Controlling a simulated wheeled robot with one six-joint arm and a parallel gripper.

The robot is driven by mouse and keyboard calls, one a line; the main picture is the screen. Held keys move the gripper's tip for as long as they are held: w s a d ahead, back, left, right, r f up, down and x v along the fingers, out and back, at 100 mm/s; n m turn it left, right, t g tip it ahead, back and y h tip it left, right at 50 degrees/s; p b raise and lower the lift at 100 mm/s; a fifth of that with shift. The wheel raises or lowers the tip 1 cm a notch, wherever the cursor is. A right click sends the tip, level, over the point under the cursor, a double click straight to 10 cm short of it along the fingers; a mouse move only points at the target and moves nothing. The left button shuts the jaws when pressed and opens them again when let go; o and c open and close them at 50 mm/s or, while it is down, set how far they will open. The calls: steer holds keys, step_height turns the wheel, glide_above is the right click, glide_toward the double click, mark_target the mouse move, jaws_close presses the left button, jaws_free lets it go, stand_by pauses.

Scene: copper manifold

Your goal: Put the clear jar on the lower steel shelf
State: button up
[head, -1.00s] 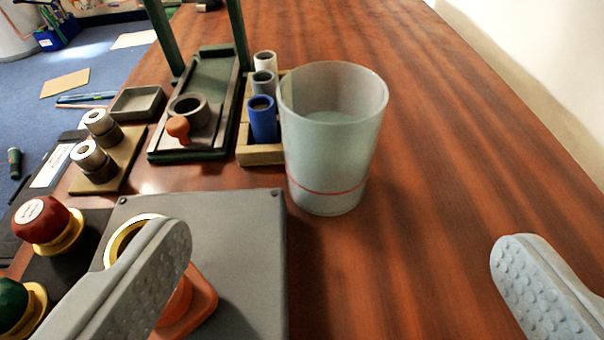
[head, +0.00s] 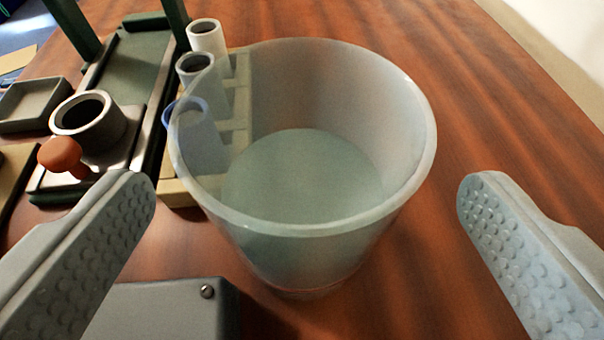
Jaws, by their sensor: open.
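The clear jar (head: 330,255) stands upright on the brown wooden table in the middle of the head view. It is a wide translucent cup, open at the top, and looks empty. My gripper (head: 308,195) is open, with one grey studded finger to the left of the jar and the other to the right. Both fingers are apart from the jar, with a gap on each side. The lower steel shelf is not recognisable in this view.
A wooden rack (head: 180,192) with white, grey and blue tubes stands close behind the jar's left side. A green-framed stand (head: 140,55) with a grey ring and an orange knob is at the left. A grey box (head: 165,308) lies at the front left. The table's right side is clear.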

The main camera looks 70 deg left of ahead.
mark_target(304, 119)
steer(key=x, duration=0.4)
steer(key=shift+a+f, duration=0.1)
steer(key=shift+a, duration=0.1)
steer(key=shift+c, duration=0.5)
steer(key=c, duration=1.3)
